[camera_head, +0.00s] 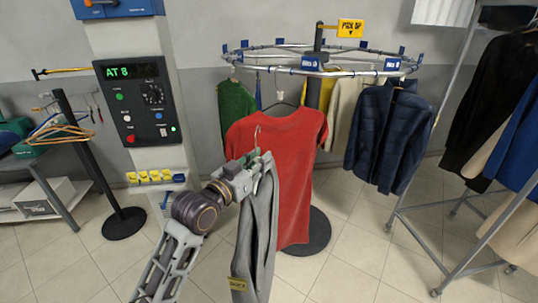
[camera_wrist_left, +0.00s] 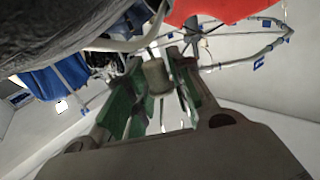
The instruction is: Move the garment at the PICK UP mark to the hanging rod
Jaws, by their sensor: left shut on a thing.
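Grey trousers (camera_head: 258,235) with a yellow tag at the lower end hang from a hanger in my left gripper (camera_head: 258,165). The gripper is shut on the hanger; in the left wrist view my left gripper (camera_wrist_left: 160,80) has a pale hanger part between its fingers. The trousers are in front of a red shirt (camera_head: 292,140) that hangs on the round carousel (camera_head: 275,47). The yellow PICK UP sign (camera_head: 350,28) stands above the carousel's far side. My right gripper is not in view.
A wheeled metal rack (camera_head: 425,243) with black and blue garments stands at the right. A blue quilted jacket (camera_head: 388,130) hangs on the carousel. A control panel (camera_head: 140,100) reading "AT 8" and a black barrier post (camera_head: 125,222) stand at the left. Tiled floor is clear between carousel and rack.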

